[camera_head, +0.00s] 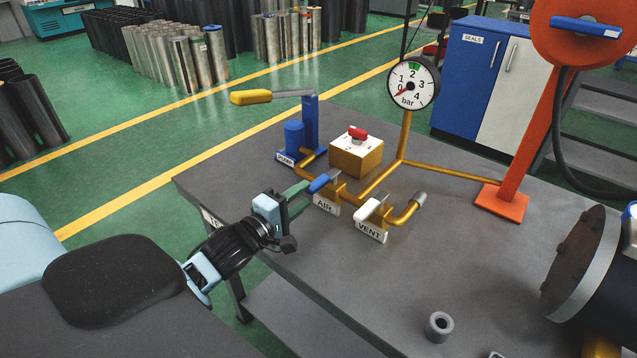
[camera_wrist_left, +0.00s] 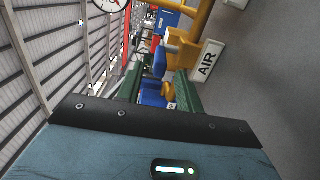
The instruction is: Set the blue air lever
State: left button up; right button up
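The blue AIR lever (camera_head: 319,183) sticks out from a brass valve behind the white AIR sign (camera_head: 326,205), on the grey bench. My left gripper (camera_head: 304,194) reaches in from the left, with its green fingers at the lever's near end. In the left wrist view the fingers (camera_wrist_left: 159,84) stand apart, and the blue lever (camera_wrist_left: 160,62) shows in line with the gap at their tips. I cannot tell whether they touch it. The gauge (camera_head: 413,85) has its red needle near the low end. My right gripper is not in view.
A white-handled VENT lever (camera_head: 373,209) stands just right of the AIR valve. Behind are a red-knobbed box (camera_head: 357,151) and a blue pump (camera_head: 310,125) with a yellow handle. The bench front is mostly clear around a small grey ring (camera_head: 439,327).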

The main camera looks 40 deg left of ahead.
aim_at(326, 178)
pick_arm(q)
jog(key=shift+w+d, duration=0.15)
jog(key=shift+w, duration=1.45)
jog(key=shift+w+d, duration=0.1)
jog(key=shift+w, duration=1.45)
grip_shut()
